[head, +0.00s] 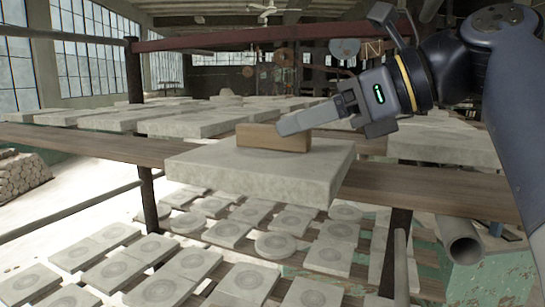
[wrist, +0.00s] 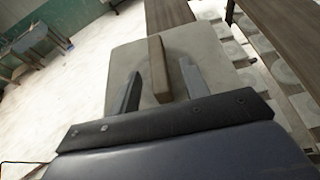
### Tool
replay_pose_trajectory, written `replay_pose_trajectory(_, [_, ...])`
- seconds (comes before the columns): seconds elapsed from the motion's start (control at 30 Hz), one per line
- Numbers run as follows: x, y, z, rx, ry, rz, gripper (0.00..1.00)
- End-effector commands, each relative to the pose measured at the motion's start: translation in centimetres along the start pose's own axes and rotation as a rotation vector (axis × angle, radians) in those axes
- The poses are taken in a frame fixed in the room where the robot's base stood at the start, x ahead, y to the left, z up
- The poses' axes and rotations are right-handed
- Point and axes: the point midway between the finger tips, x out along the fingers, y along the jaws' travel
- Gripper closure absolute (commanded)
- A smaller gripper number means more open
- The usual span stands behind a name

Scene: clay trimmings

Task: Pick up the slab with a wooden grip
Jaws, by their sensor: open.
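The slab (head: 270,179) is a thick, pale grey square that lies on a wooden plank of the rack in the head view. Its wooden grip (head: 258,138), a brown rectangular block, stands on top of it. In the wrist view the slab (wrist: 136,57) lies ahead, with the wooden grip (wrist: 158,62) running lengthwise across it. My gripper (head: 290,126) is at the grip in the head view. In the wrist view its two fingers (wrist: 159,87) are apart, one on each side of the grip's near end. Whether either finger touches the wood is unclear.
Other grey slabs (head: 190,122) lie behind on the rack. Round and square patterned tiles (head: 155,280) fill the shelf below. A dark post (head: 134,70) and a red beam (head: 250,38) stand behind. Brown planks (head: 430,186) extend to the right.

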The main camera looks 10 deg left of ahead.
Motion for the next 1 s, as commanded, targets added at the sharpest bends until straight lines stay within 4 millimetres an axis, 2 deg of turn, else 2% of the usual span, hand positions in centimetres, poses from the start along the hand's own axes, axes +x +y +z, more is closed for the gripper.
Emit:
replay_pose_trajectory(0.4, [4.5,0.3,0.1,0.0,0.001,0.004,0.56])
replay_pose_trajectory(0.73, [4.9,0.2,0.1,0.0,0.0,0.001,0.56])
replay_pose_trajectory(1.0, [4.9,0.2,0.1,0.0,0.0,0.001,0.78])
